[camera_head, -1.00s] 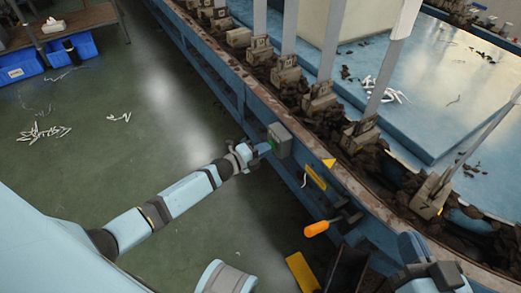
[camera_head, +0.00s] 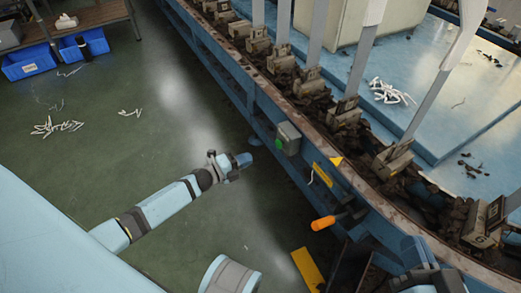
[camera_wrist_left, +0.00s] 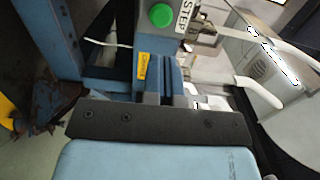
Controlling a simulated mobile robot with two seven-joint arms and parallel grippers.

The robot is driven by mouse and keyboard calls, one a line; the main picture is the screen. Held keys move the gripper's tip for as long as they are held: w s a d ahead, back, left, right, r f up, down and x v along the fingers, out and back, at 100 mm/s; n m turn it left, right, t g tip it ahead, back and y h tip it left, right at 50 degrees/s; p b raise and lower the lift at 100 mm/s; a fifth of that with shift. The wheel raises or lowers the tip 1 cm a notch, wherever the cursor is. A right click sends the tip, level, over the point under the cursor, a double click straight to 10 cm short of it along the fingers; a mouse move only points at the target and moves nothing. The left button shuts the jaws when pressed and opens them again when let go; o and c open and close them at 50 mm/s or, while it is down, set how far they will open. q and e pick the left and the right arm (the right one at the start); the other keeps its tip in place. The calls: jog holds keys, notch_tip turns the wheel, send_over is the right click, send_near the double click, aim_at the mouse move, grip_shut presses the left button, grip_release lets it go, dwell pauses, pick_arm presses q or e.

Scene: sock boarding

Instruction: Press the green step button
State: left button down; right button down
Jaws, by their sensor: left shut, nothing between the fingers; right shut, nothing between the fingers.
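The round green step button (camera_head: 278,143) sits on the face of a grey box (camera_head: 289,137) on the side of the blue machine. In the left wrist view the green button (camera_wrist_left: 161,15) shows at the top, beside a white STEP label (camera_wrist_left: 184,16). My left gripper (camera_head: 244,160) is shut and empty, to the left of the button and slightly below it in the head view, with a gap between them. My right gripper (camera_head: 418,254) is shut and empty at the lower right, partly cut off by the picture's edge.
The blue machine rail (camera_head: 265,95) carries several upright boards on brown clamp blocks (camera_head: 345,111). An orange handle (camera_head: 323,223) and a yellow plate (camera_head: 307,268) are below the button. The green floor (camera_head: 110,165) left of the machine is mostly clear.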

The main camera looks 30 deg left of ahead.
pick_arm(q)
jog(key=shift+v, duration=1.3)
pick_arm(e)
jog(key=shift+r+t, duration=0.3)
jog(key=shift+r, duration=0.25)
dwell(0.7)
dwell(0.6)
